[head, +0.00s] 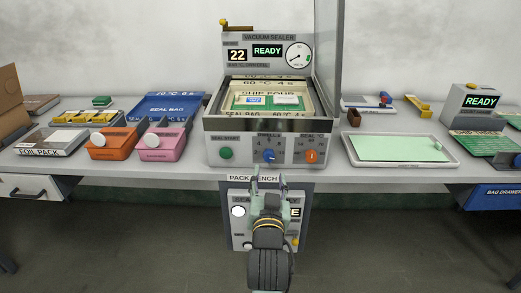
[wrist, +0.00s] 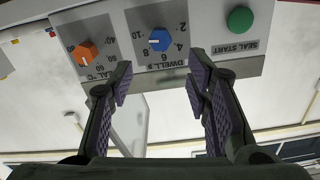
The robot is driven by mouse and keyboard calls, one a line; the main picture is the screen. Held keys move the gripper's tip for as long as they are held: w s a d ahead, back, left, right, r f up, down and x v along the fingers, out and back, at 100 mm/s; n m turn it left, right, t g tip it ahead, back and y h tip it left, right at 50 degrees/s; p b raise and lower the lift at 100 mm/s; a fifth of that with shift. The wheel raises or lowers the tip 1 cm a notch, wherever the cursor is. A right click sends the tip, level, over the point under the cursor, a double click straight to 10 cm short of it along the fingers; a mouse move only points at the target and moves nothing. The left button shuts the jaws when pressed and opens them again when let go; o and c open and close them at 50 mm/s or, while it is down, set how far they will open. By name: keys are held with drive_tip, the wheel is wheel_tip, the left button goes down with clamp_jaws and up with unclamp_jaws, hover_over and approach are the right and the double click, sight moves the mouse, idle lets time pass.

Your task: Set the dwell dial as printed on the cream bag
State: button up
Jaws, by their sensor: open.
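The blue dwell dial (head: 269,155) is the middle control on the vacuum sealer's (head: 215,125) front panel. In the wrist view, which is upside down, the dwell dial (wrist: 160,40) has numbers 2 to 10 around it. Its white mark looks turned to the 10 side, but is too small to read surely. The cream bag (head: 235,106) lies in the sealer's chamber with a green board in it. Its print appears to read 60 °C, 4 s. My gripper (head: 270,180) is open and empty, below and in front of the dial; its fingers (wrist: 160,78) straddle the dial's line, apart from it.
A green seal start button (head: 226,153) and an orange seal °C dial (head: 310,156) flank the dwell dial. A blue seal bag (head: 175,106) lies left, behind orange and pink boxes. The clear lid stands raised.

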sight(269, 156)
drive_tip(key=w+b, duration=0.1)
drive_tip(key=w, duration=0.9)
drive_tip(key=shift+w, duration=0.35)
clamp_jaws()
